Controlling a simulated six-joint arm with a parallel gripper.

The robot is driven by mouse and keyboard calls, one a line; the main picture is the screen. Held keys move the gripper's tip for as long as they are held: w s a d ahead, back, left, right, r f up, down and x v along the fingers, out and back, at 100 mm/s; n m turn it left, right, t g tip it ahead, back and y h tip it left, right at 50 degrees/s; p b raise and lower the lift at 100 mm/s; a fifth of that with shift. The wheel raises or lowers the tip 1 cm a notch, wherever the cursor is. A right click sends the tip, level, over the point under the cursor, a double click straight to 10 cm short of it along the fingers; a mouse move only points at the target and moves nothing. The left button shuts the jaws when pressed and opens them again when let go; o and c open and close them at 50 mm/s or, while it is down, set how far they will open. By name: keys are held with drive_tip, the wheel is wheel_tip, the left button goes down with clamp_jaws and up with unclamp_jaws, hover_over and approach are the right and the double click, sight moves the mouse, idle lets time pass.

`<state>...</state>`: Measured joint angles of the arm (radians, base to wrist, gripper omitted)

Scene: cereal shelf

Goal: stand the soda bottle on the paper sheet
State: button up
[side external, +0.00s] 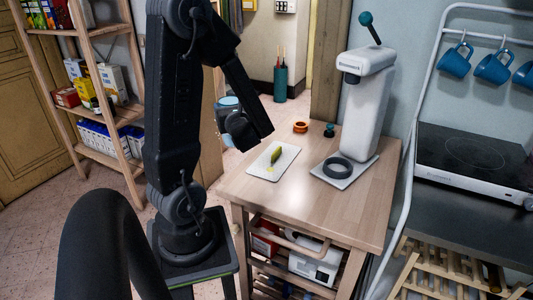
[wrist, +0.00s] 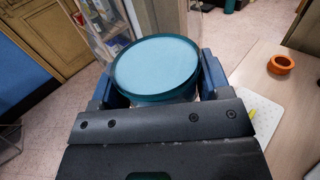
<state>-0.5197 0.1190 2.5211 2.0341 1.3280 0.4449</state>
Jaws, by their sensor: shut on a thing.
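My gripper (wrist: 157,84) is shut on a round teal-topped container (wrist: 157,66), with a blue finger on each side below its wide flat top. The container also shows in the side external view (side external: 228,101), partly hidden behind my wrist, left of the table and off its top. I see its lid mostly from above, and cannot tell that it is a soda bottle; no other clear bottle shows. A flat white sheet or board (side external: 261,170) lies on the left part of the wooden table, and its edge shows in the wrist view (wrist: 262,104). A yellow-green long object (side external: 276,154) is on it.
A white press-like machine (side external: 369,95) stands on the table with a dark ring (side external: 339,171) at its base. An orange ring (side external: 300,127) and a small teal item (side external: 329,130) are behind the sheet. A wooden shelf (side external: 100,65) with boxes stands at left. The table front is clear.

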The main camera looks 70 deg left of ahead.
drive_tip(key=w+d+f, duration=0.2)
drive_tip(key=w+f, duration=0.8)
drive_tip(key=shift+d, duration=0.25)
drive_tip(key=shift+f, duration=0.1)
drive_tip(key=o, duration=1)
drive_tip(key=shift+f, duration=0.1)
